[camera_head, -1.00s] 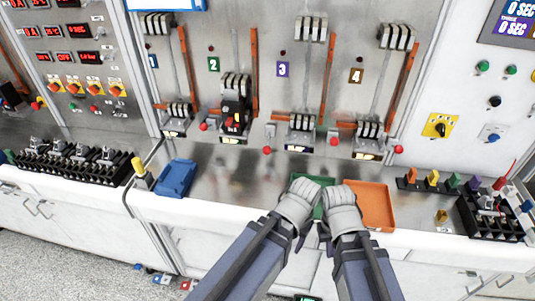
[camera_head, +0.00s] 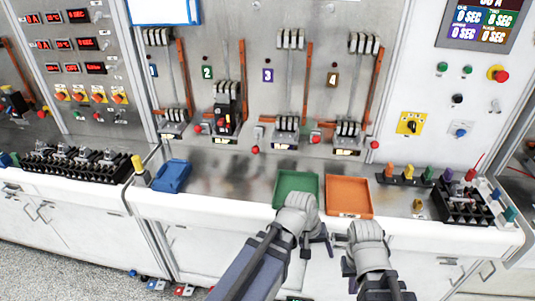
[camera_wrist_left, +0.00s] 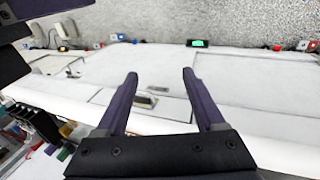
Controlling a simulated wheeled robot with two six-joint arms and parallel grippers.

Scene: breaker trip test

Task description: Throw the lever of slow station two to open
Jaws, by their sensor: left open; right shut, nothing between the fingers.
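Station two is the panel column with the green 2 plate (camera_head: 207,73). Its black breaker (camera_head: 226,103) has a red part at the front. A small red-knobbed lever (camera_head: 255,149) sits low, to the right of the breaker's foot; I cannot tell its exact setting. My left gripper (camera_head: 316,240) is in front of the green tray, well below and away from the lever. In the left wrist view its two fingers (camera_wrist_left: 159,78) are apart with nothing between them. My right gripper (camera_head: 346,264) is lower and to the right, shut and empty, in front of the counter.
The green tray (camera_head: 296,178) and orange tray (camera_head: 348,186) lie near the counter's front edge. A blue bin (camera_head: 172,177) stands to the left. Station one's red knob (camera_head: 198,128) and station three's red knob (camera_head: 315,139) flank station two's. The steel counter between is clear.

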